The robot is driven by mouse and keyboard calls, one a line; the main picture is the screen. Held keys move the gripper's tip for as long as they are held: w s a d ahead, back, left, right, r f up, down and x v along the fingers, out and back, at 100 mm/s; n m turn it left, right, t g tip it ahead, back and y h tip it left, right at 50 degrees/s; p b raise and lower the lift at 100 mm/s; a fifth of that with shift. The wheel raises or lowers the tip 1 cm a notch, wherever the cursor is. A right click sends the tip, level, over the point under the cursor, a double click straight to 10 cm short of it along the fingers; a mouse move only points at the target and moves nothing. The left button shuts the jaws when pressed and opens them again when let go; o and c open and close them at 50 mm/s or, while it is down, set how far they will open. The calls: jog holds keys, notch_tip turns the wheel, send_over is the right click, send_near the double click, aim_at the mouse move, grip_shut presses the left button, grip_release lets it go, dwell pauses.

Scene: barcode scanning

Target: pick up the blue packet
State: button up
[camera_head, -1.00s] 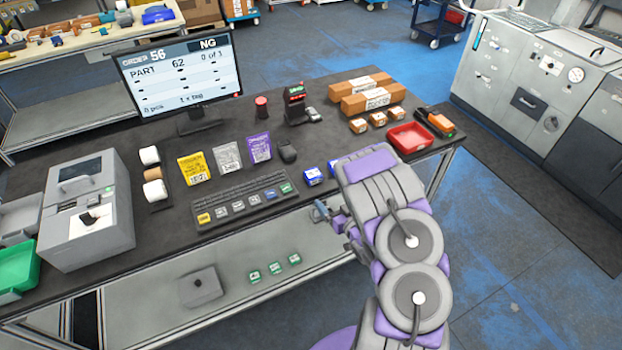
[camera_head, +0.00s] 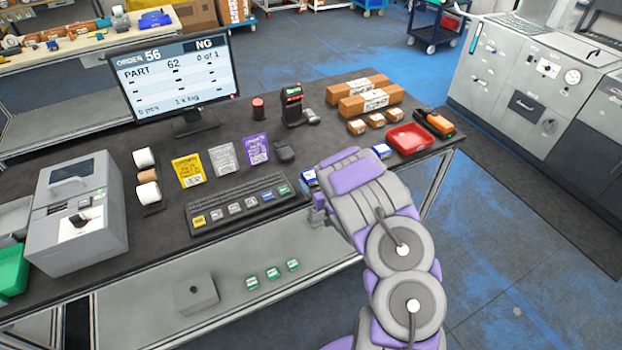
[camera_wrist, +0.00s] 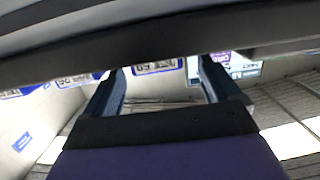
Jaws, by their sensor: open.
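A small blue-and-white packet (camera_head: 309,178) lies on the dark table just right of the keyboard, partly covered by my arm. Another blue-and-white packet (camera_head: 381,151) shows past the right side of my arm, near the red tray. My gripper (camera_head: 318,214) is at the table's front edge, just nearer the camera than the first packet, and mostly hidden by my arm. In the wrist view my gripper (camera_wrist: 163,85) has its two fingers apart with nothing held between them. No blue packet can be made out in the wrist view.
The keyboard (camera_head: 240,205) lies left of my gripper. Yellow (camera_head: 189,170), grey (camera_head: 223,158) and purple (camera_head: 257,149) packets stand behind it. The red tray (camera_head: 409,138) and cardboard boxes (camera_head: 364,101) are at the right. A lower shelf (camera_head: 230,285) extends below the tabletop.

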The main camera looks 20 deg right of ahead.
aim_at(311, 174)
jog(key=w, duration=0.2)
jog(key=w+f+b, duration=0.1)
jog(key=w, duration=0.1)
jog(key=shift+d, duration=0.1)
jog(key=c, duration=1.2)
jog(key=shift+r, duration=0.5)
jog(key=r, duration=0.1)
jog(key=r+p, duration=0.1)
jog(key=shift+s+r+p, duration=0.3)
jog(key=shift+s+r, duration=0.1)
jog(key=s+a+p, duration=0.1)
jog(key=s+p, duration=0.2)
jog(key=s, duration=0.1)
jog(key=s+a+r+p, duration=0.1)
jog(key=s+a+p, duration=0.1)
jog(key=s, duration=0.3)
jog(key=s+a+p, duration=0.1)
jog(key=s+p, duration=0.2)
jog(key=s, duration=0.2)
jog(key=shift+s+a+r+p, duration=0.15)
jog(key=shift+s+a+p, duration=0.05)
jog(key=shift+a+p, duration=0.15)
